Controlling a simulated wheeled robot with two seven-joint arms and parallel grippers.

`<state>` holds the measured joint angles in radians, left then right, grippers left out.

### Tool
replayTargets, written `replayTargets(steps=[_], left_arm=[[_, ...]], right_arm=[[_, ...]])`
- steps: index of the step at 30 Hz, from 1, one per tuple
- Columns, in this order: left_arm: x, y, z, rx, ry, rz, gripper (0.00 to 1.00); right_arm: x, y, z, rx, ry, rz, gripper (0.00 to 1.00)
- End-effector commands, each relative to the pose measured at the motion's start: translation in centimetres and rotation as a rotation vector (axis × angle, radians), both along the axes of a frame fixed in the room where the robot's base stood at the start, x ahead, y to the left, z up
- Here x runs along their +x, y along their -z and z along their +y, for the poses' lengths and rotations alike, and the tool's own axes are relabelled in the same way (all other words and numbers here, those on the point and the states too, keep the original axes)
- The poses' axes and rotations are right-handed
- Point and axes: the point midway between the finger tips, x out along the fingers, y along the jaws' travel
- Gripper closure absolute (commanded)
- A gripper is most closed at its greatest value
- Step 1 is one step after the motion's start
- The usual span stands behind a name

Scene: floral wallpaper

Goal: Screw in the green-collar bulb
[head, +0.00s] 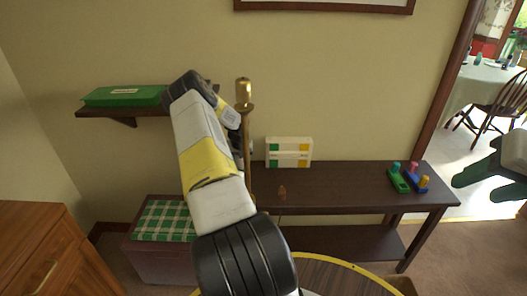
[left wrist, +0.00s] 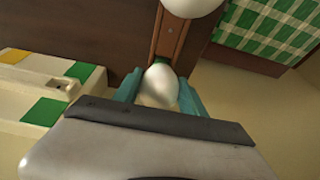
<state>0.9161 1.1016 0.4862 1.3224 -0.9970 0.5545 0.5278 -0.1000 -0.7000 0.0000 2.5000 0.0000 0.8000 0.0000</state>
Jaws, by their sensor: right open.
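The green-collar bulb (left wrist: 160,88) is a white rounded bulb, with a bit of its green collar (left wrist: 162,69) showing at the far end. The teal fingers of my left gripper (left wrist: 160,92) are on both sides of it and hold it. A brown wooden strip (left wrist: 170,38) lies just beyond the collar; whether they touch is unclear. In the head view my left arm hides the bulb and most of the gripper. A brass stand (head: 244,92) rises beside the arm. My right gripper (head: 488,180) is at the right edge, open and empty.
A white box with green and yellow patches (head: 289,142) stands on the dark bench (head: 340,190), near coloured pieces (head: 398,180). A green case (head: 122,96) lies on the wall shelf (head: 98,113). Another white rounded thing (left wrist: 193,5) shows at the wrist view's top edge.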

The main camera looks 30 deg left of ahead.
Motion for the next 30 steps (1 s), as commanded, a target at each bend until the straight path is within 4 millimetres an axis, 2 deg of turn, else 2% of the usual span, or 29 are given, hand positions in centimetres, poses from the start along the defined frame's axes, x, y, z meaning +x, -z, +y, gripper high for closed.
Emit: replayTargets(steps=[1,6,30], left_arm=[[0.0,0.0,0.0,0.0,0.0,0.0,0.65],[0.0,0.0,0.0,0.0,0.0,0.0,0.94],[0.0,-1.3,0.0,0.0,0.0,-0.001,0.95]], right_arm=[[0.0,0.0,0.0,0.0,0.0,0.0,0.5],[0.0,0.0,0.0,0.0,0.0,0.0,0.5],[0.0,0.0,0.0,0.0,0.0,0.0,0.5]])
